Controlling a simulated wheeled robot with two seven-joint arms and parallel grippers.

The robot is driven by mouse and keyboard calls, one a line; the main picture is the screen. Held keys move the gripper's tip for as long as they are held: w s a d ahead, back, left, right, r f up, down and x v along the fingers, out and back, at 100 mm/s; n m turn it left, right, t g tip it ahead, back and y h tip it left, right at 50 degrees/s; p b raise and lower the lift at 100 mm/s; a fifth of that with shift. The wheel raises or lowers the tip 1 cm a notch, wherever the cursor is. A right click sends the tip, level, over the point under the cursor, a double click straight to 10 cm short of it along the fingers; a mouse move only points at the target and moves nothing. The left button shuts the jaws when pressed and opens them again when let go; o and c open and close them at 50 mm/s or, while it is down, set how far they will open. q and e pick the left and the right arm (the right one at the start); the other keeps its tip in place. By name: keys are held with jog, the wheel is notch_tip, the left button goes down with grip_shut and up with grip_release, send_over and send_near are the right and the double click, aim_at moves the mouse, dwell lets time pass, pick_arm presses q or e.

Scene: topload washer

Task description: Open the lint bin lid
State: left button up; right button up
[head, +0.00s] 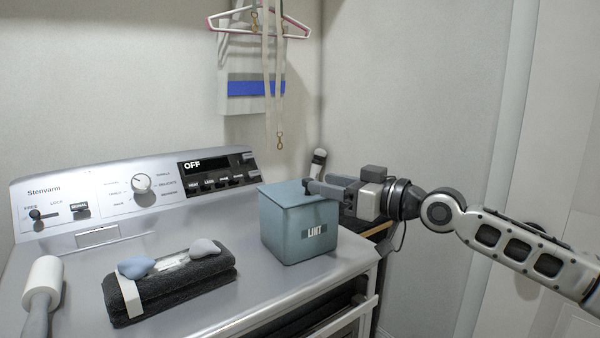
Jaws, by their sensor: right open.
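The lint bin (288,232) is a blue-grey box labelled "LINT" on the right end of the machine's top. Its lid (285,196) looks closed and lies flat. My right gripper (312,187) comes in from the right, with its fingers at the lid's right rear edge. The picture does not show clearly whether the fingers touch the lid, and the gripper hides part of that edge. The right gripper is open, with nothing visible held. My left gripper is not in view.
The washer top (215,300) holds a folded dark towel (190,290) with two rounded objects on it. A white-headed roller (43,285) lies at the left. The control panel (140,190) stands behind. A hanger (258,30) and straps hang on the back wall.

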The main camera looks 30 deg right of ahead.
aim_at(300, 192)
jog(key=shift+p+x, duration=1.7)
jog(key=shift+x, duration=1.8)
grip_shut()
jog(key=shift+d+r, duration=0.1)
